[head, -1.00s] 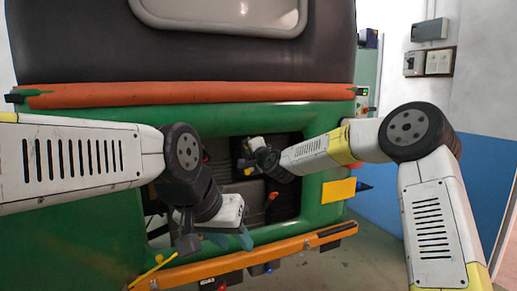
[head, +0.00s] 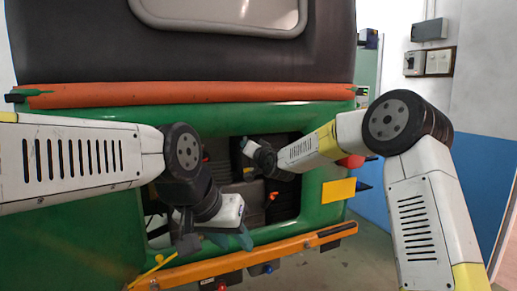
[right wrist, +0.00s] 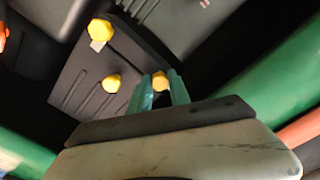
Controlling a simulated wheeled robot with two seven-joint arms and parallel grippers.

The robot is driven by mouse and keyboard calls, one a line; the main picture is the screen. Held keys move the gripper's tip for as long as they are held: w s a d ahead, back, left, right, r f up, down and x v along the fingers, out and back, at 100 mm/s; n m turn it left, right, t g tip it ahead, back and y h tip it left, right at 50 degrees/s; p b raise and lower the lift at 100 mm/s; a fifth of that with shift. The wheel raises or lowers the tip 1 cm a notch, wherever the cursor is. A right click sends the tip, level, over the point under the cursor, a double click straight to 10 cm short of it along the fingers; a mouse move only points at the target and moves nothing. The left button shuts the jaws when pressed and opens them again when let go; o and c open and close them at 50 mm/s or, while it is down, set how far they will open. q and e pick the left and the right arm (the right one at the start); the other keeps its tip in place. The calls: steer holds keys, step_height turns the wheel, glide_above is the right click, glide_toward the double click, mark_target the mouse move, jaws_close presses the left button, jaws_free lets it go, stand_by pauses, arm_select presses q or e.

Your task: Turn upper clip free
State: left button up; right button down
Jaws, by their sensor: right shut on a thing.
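A dark box-shaped cover (right wrist: 128,65) shows in the right wrist view, with yellow clips along its edges. One yellow clip (right wrist: 160,80) is between the teal fingers of my right gripper (right wrist: 160,94), which is shut on it. Two more clips, one with a pale tab (right wrist: 100,31) and one below it (right wrist: 111,84), are free of the fingers. In the head view my right gripper (head: 246,147) reaches into the open rear bay, and the clip is too small to make out. My left gripper (head: 232,241) hangs empty at the bay's lower edge, its teal fingers apart.
The green rickshaw body (head: 325,120) frames the bay on all sides. An orange bumper bar (head: 280,249) runs below it, with a yellow rod (head: 152,268) near its left end. An orange-red handle (head: 273,196) stands inside the bay.

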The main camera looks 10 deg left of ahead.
steer(key=shift+f, duration=0.15)
steer(key=c, duration=1.2)
jaws_free()
steer(key=v, duration=0.7)
steer(key=shift+s+d, duration=0.25)
steer(key=shift+s, duration=0.1)
